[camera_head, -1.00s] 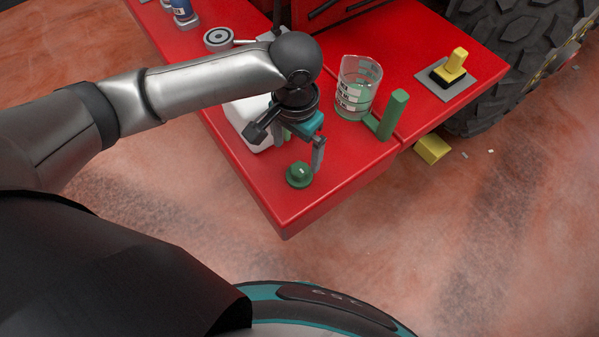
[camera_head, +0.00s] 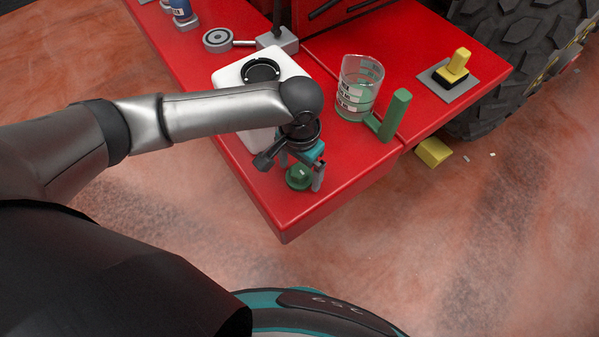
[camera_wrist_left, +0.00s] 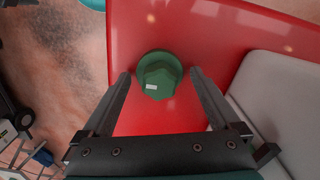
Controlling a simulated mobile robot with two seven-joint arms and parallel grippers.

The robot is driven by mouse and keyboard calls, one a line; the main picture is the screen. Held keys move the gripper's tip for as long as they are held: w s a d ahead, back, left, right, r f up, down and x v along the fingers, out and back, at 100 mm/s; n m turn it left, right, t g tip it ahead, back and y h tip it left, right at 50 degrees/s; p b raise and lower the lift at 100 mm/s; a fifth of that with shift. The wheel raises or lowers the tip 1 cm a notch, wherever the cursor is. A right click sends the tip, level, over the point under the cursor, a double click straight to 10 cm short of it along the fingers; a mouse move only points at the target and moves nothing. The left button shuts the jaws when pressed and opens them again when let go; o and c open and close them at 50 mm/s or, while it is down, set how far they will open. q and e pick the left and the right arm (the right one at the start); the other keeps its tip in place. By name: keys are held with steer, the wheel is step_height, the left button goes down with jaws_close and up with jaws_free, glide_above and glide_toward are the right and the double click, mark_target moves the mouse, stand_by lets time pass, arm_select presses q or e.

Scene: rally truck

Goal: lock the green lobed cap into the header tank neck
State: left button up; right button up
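The green lobed cap (camera_head: 298,178) lies on the red bench near its front corner. In the left wrist view the cap (camera_wrist_left: 159,75) shows a small white mark and sits between and slightly beyond the fingertips. My left gripper (camera_head: 300,180) is open over the cap, its fingers (camera_wrist_left: 160,76) apart on either side and not visibly touching it. The white header tank (camera_head: 228,77) stands behind my left arm, with its dark round neck (camera_head: 262,70) facing up and uncovered. Part of the tank is hidden by my arm. My right gripper is not in view.
A yellow-handled piece (camera_head: 455,66) on a grey plate is farther right. A grey round-ended tool (camera_head: 219,39) lies behind the tank. The bench's front edge is close to the cap.

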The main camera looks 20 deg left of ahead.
mark_target(300, 169)
arm_select(q)
steer(key=c, duration=1.3)
steer(key=shift+r, duration=0.1)
step_height(300, 169, up, 20)
steer(key=p, duration=0.4)
